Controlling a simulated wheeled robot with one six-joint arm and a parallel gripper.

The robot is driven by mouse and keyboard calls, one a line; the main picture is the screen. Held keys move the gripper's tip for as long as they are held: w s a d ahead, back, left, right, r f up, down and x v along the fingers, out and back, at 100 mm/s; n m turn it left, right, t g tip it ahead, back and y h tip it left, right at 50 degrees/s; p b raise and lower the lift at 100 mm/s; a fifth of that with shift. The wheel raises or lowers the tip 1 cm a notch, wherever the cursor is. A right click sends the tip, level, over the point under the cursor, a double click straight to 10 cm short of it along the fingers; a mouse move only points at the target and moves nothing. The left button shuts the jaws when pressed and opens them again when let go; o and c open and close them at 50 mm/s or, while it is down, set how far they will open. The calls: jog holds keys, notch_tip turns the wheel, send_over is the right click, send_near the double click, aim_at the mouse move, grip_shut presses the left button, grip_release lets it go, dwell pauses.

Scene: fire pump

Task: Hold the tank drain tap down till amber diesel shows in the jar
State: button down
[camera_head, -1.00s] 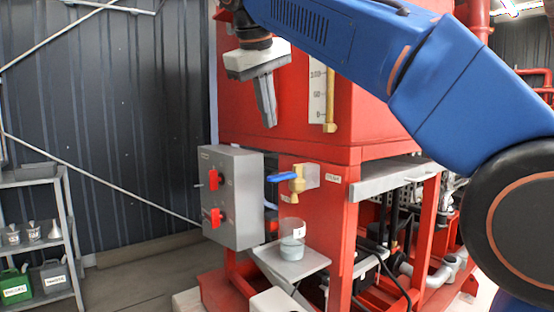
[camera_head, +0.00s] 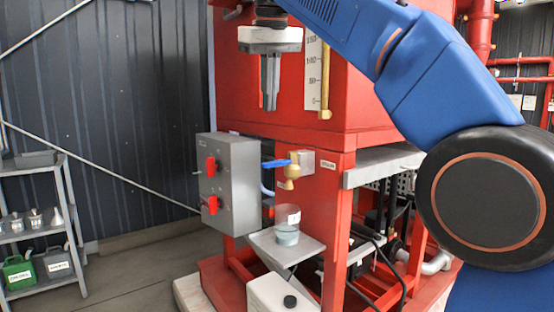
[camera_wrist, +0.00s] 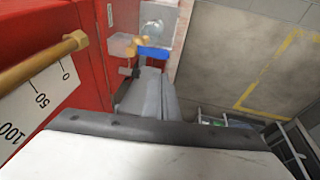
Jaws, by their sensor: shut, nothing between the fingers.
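The tank drain tap has a brass body (camera_head: 291,172) and a blue lever (camera_head: 276,163), which sticks out to the left and looks about level. In the wrist view the lever (camera_wrist: 153,53) lies just beyond my fingertips. A clear jar (camera_head: 287,226) stands upright below the spout on a small grey shelf (camera_head: 312,247). Its lower part holds pale grey-blue liquid; I see no amber. My gripper (camera_head: 270,104) points down, shut and empty, above the lever and apart from it. It also shows in the wrist view (camera_wrist: 150,80).
A grey control box (camera_head: 228,180) with red switches stands left of the tap. A sight gauge (camera_head: 318,80) is right of my gripper on the red tank. A rack (camera_head: 40,230) stands at far left.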

aim_at(266, 163)
jog(key=shift+w+d+r+g+y, duration=0.4)
jog(key=shift+d+r+g+y, duration=0.15)
jog(key=shift+d+y, duration=0.15)
jog(key=x, duration=1.3)
jog(key=shift+s+d+f, duration=0.2)
jog(key=shift+d+f, duration=0.05)
jog(key=shift+f, duration=0.25)
jog(key=shift+a+f, duration=0.1)
